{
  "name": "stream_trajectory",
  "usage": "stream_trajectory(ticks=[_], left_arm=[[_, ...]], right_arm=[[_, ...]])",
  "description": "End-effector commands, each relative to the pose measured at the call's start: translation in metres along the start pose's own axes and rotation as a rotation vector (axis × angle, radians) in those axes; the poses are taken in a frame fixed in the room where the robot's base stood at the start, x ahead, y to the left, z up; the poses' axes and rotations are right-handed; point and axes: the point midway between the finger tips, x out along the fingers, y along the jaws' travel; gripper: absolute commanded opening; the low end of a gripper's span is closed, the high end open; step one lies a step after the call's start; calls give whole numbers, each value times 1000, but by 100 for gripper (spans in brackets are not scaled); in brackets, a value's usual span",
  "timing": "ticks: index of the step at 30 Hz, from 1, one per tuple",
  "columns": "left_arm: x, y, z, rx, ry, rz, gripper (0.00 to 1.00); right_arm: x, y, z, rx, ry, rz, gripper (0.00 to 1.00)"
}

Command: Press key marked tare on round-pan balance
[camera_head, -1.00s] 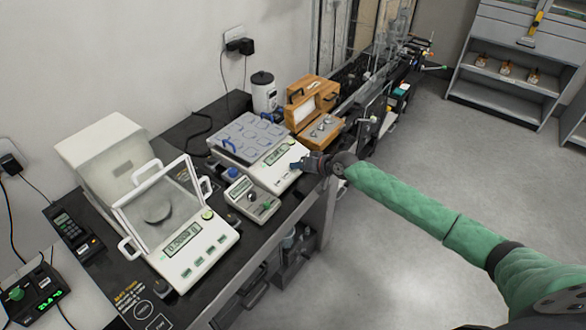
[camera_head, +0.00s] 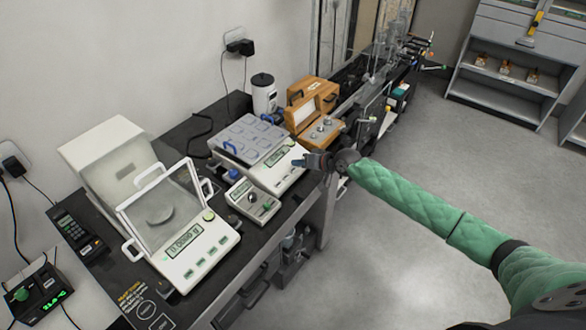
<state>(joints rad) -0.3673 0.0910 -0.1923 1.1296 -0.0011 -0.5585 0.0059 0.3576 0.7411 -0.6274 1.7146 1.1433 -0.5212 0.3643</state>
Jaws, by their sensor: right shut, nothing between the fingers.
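The round-pan balance (camera_head: 197,254) stands on the black table at the left front. It has a glass draft shield with a round grey pan (camera_head: 160,214) inside, a lit display (camera_head: 184,239) and a row of green keys on its sloped front. The key labels are too small to read. My right gripper (camera_head: 298,162) is shut and empty. It is at the front right of the second, square-topped balance (camera_head: 272,172), well to the right of and behind the round-pan balance. I cannot tell whether it touches the second balance. My left gripper is not in view.
A small beige device (camera_head: 252,200) sits between the two balances. A wooden box (camera_head: 312,105) and a white canister (camera_head: 264,93) stand behind. A black handset (camera_head: 75,232) lies at left. The floor right of the table is open.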

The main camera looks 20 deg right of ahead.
Motion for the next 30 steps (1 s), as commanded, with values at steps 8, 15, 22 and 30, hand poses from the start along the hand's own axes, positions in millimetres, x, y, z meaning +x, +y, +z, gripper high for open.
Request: stream_trajectory(ticks=[8,15,22,30], left_arm=[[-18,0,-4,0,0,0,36],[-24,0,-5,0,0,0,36],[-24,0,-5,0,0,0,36],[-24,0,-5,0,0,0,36]], right_arm=[[-18,-13,-14,0,0,1,0],[-26,-19,-18,1,-1,0,0],[-25,-18,-18,1,0,0,0],[-25,-18,-18,1,0,0,0]])
